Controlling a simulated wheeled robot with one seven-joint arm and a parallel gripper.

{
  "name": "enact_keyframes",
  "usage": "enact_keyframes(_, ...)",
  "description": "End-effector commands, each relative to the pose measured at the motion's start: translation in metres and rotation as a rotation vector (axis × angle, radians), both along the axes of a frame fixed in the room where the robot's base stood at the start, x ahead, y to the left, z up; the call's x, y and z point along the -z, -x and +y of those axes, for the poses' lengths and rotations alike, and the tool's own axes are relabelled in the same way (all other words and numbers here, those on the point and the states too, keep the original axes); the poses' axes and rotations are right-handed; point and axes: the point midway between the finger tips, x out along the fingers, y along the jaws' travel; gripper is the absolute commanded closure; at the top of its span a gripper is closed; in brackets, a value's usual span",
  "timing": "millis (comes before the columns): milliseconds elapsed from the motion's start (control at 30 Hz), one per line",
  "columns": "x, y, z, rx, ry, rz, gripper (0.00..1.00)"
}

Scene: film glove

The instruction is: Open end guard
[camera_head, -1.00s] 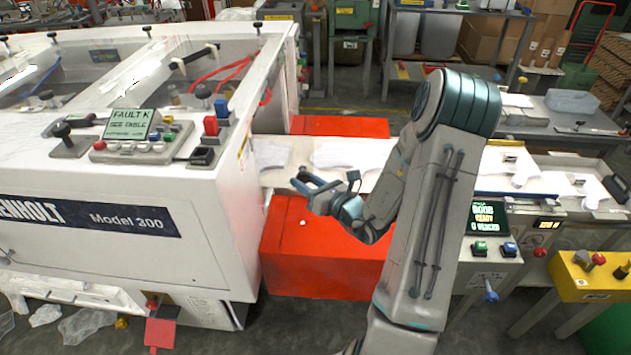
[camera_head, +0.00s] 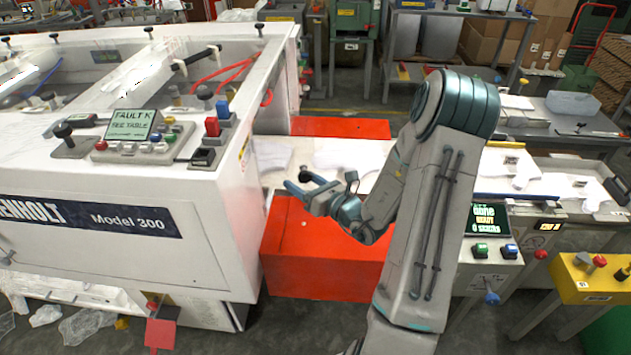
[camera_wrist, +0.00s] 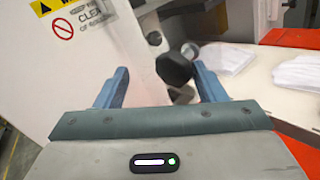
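The end guard appears to be the white panel (camera_head: 236,205) on the right end of the large white machine. In the wrist view the white panel (camera_wrist: 75,85) fills the left side, with a yellow warning label at its top. A black knob (camera_wrist: 174,68) shows between and beyond the fingertips; I cannot tell whether it belongs to the guard. My gripper (camera_head: 303,183) is right of the panel, above the orange-red box. In the wrist view my gripper (camera_wrist: 160,84) has its blue fingers wide apart with nothing held. The guard's hinge and latch are not clear.
The orange-red box (camera_head: 318,260) stands under a pale table (camera_head: 285,180) carrying white film stacks. A control panel (camera_head: 140,138) with a fault screen sits on the machine's top. A red pedal-like part (camera_head: 161,333) is low in front. Grey floor lies front right.

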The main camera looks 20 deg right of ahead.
Motion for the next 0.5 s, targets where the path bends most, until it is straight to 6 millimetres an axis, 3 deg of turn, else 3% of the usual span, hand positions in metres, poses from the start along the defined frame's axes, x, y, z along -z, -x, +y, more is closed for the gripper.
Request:
enact_keyframes(33,-0.005,-0.001,0.007,-0.019,-0.002,-0.014,0.45)
enact_keyframes(500,-0.002,0.000,-0.006,-0.013,-0.016,-0.007,0.45)
